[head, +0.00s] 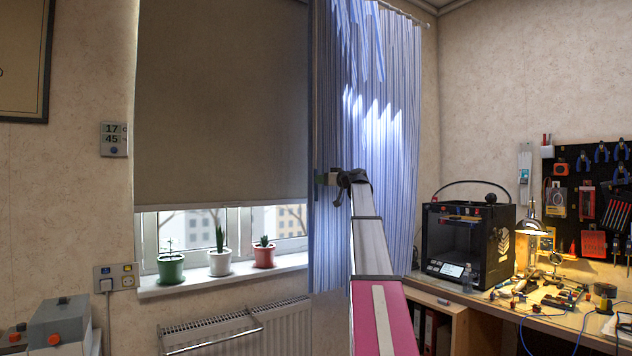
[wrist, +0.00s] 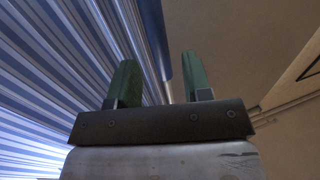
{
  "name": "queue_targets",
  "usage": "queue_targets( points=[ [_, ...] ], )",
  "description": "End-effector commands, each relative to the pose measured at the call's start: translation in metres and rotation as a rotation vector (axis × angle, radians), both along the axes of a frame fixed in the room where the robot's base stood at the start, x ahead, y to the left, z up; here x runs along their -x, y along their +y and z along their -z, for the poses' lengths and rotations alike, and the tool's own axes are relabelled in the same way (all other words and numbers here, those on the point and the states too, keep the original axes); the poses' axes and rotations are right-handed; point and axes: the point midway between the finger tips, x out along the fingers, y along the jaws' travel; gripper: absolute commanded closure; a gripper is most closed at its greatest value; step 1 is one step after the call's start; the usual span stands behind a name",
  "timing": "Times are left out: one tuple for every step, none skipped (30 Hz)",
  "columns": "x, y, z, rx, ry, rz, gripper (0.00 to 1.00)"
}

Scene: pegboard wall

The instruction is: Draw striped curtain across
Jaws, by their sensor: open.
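The blue-and-white striped curtain (head: 385,130) hangs in folds at the right side of the window, from a rail at the top. Its left edge lies over the right edge of the dark roller blind (head: 222,105). My gripper (head: 320,179) is at the curtain's left edge, about mid-height. In the wrist view, my gripper (wrist: 160,64) is open with two green fingers. The curtain (wrist: 75,60) fills the left side there, and its edge shows between the fingers. The right finger shows against a plain brown surface. I cannot tell whether either finger touches the cloth.
Potted plants in a green pot (head: 171,268), a white pot (head: 220,262) and a red pot (head: 264,256) stand on the windowsill (head: 190,284). A radiator (head: 215,327) is below. A black 3D printer (head: 467,243) and a cluttered workbench are at right.

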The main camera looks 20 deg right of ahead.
Motion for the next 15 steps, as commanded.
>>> queue_targets(
  points=[
    [-0.011, 0.004, -0.001, 0.0, 0.0, -0.001, 0.55],
    [-0.016, 0.007, -0.001, -0.001, 0.001, -0.001, 0.55],
    [-0.021, 0.011, -0.001, -0.001, 0.001, -0.002, 0.55],
    [-0.025, 0.013, -0.001, 0.0, 0.0, -0.002, 0.55],
    [-0.028, 0.015, -0.001, 0.0, 0.0, -0.001, 0.55],
    [-0.031, 0.017, -0.001, 0.0, 0.0, -0.001, 0.55],
    [-0.033, 0.018, -0.001, 0.0, 0.0, 0.0, 0.55],
    [-0.035, 0.019, -0.001, 0.0, 0.0, 0.0, 0.55],
    [-0.037, 0.02, -0.001, 0.0, 0.0, 0.001, 0.55],
    [-0.038, 0.021, -0.001, 0.0, 0.0, 0.001, 0.55],
    [-0.038, 0.022, 0.0, 0.0, 0.0, 0.001, 0.55],
    [-0.038, 0.022, 0.0, 0.0, 0.0, 0.001, 0.55],
    [-0.038, 0.022, 0.0, 0.0, 0.0, 0.001, 0.55],
    [-0.038, 0.022, 0.0, 0.0, 0.0, 0.001, 0.55],
    [-0.038, 0.022, 0.0, 0.0, 0.0, 0.001, 0.55]
  ],
)
